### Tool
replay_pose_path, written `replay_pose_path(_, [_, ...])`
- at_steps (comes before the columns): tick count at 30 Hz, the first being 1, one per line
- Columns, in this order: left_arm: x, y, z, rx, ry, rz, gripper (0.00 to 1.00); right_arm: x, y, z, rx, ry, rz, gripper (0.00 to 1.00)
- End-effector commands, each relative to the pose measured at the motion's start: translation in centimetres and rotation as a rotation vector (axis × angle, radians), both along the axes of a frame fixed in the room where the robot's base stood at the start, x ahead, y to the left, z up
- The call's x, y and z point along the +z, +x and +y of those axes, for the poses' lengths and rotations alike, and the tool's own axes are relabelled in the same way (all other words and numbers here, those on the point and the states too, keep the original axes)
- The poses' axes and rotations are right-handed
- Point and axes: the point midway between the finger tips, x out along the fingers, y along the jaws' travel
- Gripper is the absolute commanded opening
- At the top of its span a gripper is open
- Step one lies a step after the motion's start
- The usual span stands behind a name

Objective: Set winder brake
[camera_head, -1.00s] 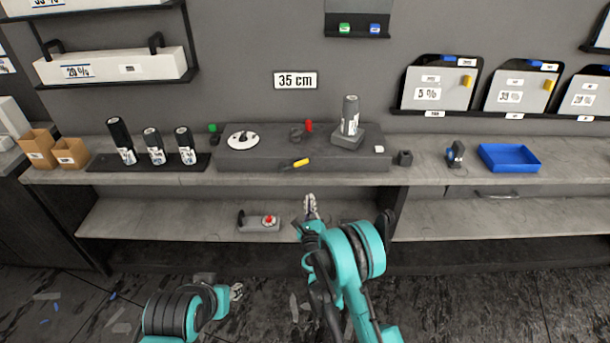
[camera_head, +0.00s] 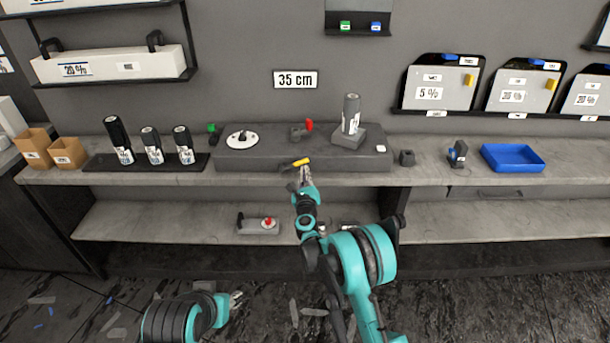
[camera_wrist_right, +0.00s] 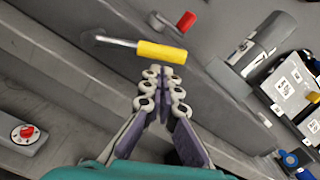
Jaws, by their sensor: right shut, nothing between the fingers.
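The grey winder unit (camera_head: 265,160) lies on the workbench under the "35 cm" sign. A lever with a yellow grip (camera_head: 301,162) sticks out at its front edge; the grip also shows in the right wrist view (camera_wrist_right: 162,52). A red-tipped lever (camera_head: 309,125) stands farther back on the unit, and a white dial (camera_head: 242,140) is at its left. My right gripper (camera_head: 305,172) is shut and empty just in front of the yellow grip; whether it touches is unclear. My left gripper (camera_head: 236,298) hangs low over the floor; its jaws are too small to read.
A canister (camera_head: 351,115) stands on the unit's right end, with several more bottles (camera_head: 153,146) at left. A blue tray (camera_head: 511,158) lies at right. A grey device with a red knob (camera_head: 258,225) sits on the lower shelf, under the bench edge.

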Motion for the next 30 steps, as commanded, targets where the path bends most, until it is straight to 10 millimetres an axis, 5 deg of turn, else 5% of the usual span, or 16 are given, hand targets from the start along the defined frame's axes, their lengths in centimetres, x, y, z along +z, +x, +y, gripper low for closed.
replay_pose_path(30, [0.2,0.0,0.0,0.000,0.000,0.000,0.38,1.1,0.0,0.3,0.000,-0.109,0.000,0.00])
